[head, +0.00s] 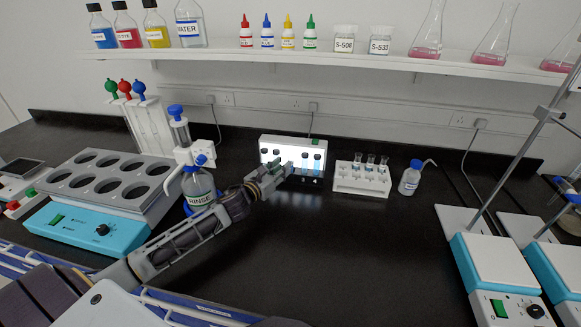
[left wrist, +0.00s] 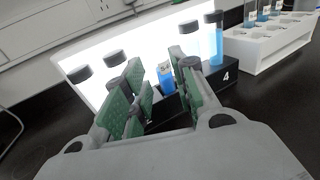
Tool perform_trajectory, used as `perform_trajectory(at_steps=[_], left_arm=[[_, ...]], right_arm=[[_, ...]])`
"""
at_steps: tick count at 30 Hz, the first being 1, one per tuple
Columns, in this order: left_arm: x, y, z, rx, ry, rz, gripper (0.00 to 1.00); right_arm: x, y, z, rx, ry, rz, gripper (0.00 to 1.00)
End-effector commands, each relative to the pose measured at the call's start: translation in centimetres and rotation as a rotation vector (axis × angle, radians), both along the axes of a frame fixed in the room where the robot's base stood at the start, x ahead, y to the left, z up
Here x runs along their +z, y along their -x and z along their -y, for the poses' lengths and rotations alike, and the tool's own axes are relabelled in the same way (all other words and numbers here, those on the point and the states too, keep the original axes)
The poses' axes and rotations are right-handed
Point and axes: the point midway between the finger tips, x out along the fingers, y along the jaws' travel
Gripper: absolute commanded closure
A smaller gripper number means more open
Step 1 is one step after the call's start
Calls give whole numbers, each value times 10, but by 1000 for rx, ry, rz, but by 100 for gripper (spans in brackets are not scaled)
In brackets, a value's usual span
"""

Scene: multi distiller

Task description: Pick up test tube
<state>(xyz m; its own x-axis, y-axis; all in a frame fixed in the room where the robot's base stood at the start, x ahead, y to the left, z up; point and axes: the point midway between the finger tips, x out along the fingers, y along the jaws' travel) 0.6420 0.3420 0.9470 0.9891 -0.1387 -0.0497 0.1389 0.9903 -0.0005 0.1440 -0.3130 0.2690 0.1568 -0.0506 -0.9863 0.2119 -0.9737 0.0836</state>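A lit white light box (head: 290,143) with a black holder stands at the back of the bench. Black-capped test tubes stand in it; a tube with blue liquid (head: 317,161) is at its right end. In the left wrist view, that blue tube (left wrist: 215,45) stands right of the fingers, near the number 4. My left gripper (head: 284,172) is in front of the box. Its green-padded fingers (left wrist: 160,85) are apart. A small blue, white-labelled object (left wrist: 166,80) shows between them; I cannot tell whether they touch it. My right gripper is not in view.
A white rack with several tubes (head: 345,185) stands right of the box, then a wash bottle (head: 409,180). A rinse bottle (head: 198,186) and grey heating block (head: 60,200) are left, near my arm. Hot plates (head: 500,262) stand right. The front middle bench is clear.

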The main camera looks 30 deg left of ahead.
Motion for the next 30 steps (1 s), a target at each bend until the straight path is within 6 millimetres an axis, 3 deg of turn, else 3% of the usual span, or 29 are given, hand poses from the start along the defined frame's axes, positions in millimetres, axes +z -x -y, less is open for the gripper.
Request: perform_trajectory(at_steps=[18,30], left_arm=[[-1,-35,5,0,1,0,73],[-2,-38,6,0,-1,-1,73]], right_arm=[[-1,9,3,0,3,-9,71],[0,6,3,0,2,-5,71]])
